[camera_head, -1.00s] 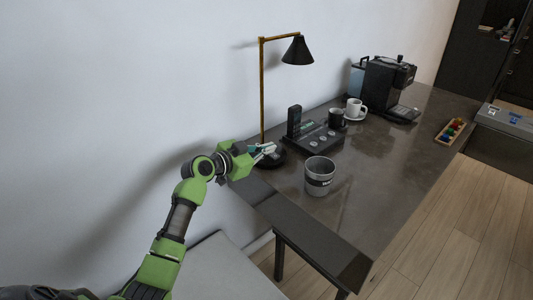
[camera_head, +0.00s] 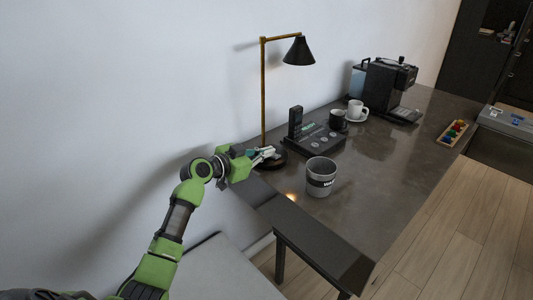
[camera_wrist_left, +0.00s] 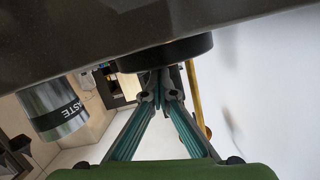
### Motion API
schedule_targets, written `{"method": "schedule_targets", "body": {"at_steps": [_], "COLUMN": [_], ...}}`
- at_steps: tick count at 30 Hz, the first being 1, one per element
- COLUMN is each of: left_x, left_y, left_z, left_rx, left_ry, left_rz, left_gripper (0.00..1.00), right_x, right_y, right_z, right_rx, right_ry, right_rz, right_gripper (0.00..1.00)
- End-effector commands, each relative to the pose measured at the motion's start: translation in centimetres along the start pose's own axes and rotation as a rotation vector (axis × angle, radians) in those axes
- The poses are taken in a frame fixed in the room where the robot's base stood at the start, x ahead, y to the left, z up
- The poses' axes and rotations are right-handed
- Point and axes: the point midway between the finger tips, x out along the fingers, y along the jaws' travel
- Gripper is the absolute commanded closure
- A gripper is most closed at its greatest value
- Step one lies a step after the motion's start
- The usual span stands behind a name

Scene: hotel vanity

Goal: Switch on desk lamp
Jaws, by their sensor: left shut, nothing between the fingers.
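The desk lamp has a thin brass pole, a black cone shade (camera_head: 298,51) and a round black base (camera_head: 279,161) at the desk's wall-side edge. My left gripper (camera_head: 268,153) is shut and empty, with its fingertips at the near side of the lamp base. In the left wrist view the picture is upside down; the closed fingers (camera_wrist_left: 160,88) reach the black base (camera_wrist_left: 165,53), and contact cannot be told for sure. The underside of the shade is hidden. My right gripper is out of view.
A black desk phone (camera_head: 314,141), mugs (camera_head: 357,110) and a coffee machine (camera_head: 388,88) stand farther back. The desk's near right part (camera_head: 365,195) is clear.

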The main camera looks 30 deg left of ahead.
Motion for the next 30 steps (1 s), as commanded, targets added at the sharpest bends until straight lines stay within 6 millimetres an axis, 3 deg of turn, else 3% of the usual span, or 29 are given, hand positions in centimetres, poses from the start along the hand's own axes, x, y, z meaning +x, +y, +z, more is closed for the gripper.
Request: {"method": "schedule_targets", "body": {"at_steps": [5,15,21,30], "left_x": [-1.0,-7.8,-10.9,-12.1], "left_y": [0.2,0.1,0.1,0.0], "left_z": [0.6,0.3,0.2,-0.1], "left_rx": [0.001,0.004,0.001,0.0], "left_ry": [-0.011,-0.006,-0.003,0.001], "left_rz": [0.004,0.002,0.0,0.0], "left_gripper": [1.0,1.0,1.0,1.0], "right_x": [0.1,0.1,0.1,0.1], "right_y": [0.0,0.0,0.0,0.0], "right_z": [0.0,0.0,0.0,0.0], "right_rx": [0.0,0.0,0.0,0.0], "right_ry": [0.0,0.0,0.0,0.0], "right_rz": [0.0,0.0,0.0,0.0], "right_gripper": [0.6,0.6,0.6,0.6]}}
